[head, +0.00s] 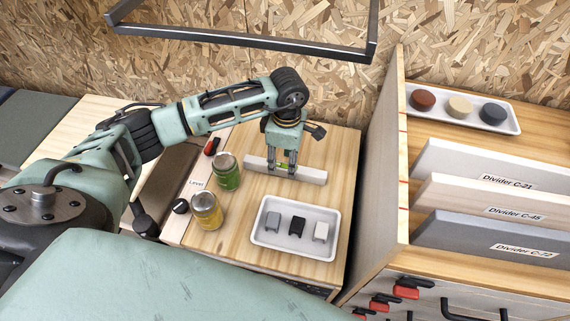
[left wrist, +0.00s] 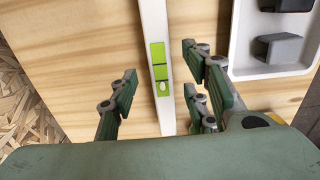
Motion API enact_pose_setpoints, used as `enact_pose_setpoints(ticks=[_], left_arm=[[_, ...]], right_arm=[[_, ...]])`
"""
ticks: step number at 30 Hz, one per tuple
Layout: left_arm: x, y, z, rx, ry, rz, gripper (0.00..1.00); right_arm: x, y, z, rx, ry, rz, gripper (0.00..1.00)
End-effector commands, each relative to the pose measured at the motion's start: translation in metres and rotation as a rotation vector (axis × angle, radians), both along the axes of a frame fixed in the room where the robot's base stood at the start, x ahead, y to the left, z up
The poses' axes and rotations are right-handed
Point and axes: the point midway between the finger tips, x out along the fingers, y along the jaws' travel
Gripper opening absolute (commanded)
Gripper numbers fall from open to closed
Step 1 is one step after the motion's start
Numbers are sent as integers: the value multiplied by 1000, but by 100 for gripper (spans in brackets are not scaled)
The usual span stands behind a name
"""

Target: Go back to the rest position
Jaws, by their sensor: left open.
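My left gripper (head: 283,168) is open above the wooden worktop, at a white spirit level (head: 313,177). In the left wrist view the level (left wrist: 155,25) runs between the spread fingers of my left gripper (left wrist: 160,88), with a gap on each side. Its green vial (left wrist: 159,66) faces up between them. The level appears to lie on the worktop. My right gripper is not in view.
A white tray (head: 259,239) with small grey, black and white blocks lies nearby. A shelf with labelled dividers (head: 480,167) is at right. A dark metal frame (head: 240,42) hangs above.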

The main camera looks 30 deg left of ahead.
Motion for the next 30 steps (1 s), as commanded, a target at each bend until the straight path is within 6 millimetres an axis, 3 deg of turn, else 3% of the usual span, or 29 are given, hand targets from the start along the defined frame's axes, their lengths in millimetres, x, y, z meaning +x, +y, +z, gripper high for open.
enact_pose_setpoints(ticks=[6, 12, 24, 27, 30], left_arm=[[2, -1, 50, -1, -5, 0, 43], [1, -2, 78, 0, -3, 1, 43], [-2, -2, 84, 0, 3, 1, 43], [-14, -2, 81, 0, 8, 0, 43], [-40, -2, 81, 0, 8, 0, 43]], right_arm=[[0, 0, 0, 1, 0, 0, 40], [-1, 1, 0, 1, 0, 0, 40], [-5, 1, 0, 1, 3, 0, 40], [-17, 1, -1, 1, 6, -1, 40], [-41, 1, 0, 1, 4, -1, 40]])
